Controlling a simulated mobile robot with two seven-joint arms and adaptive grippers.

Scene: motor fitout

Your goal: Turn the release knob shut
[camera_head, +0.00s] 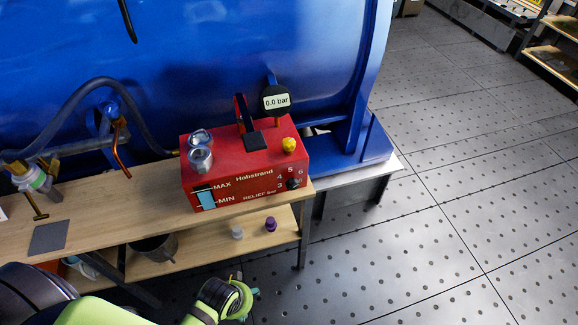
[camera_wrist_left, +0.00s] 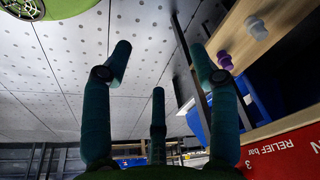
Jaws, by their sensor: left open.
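A red pump box (camera_head: 238,172) stands on a wooden bench in the head view, with a gauge (camera_head: 275,100) reading 0.0 bar. On its top right is a yellow knob (camera_head: 289,145). A black dial (camera_head: 293,184) marked RELIEF bar is on its front. I cannot tell from a label which one is the release knob. My left gripper (camera_head: 247,296) is below and in front of the bench, apart from the box. In the left wrist view its teal fingers (camera_wrist_left: 160,68) are spread and empty, with the red box front (camera_wrist_left: 290,155) at lower right. My right gripper is not in view.
A bench (camera_head: 130,212) with a lower shelf carries a purple cap (camera_head: 270,223) and a pale cap (camera_head: 237,231). A blue tank (camera_head: 230,50) rises behind the box. The floor (camera_head: 440,210) at right is clear.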

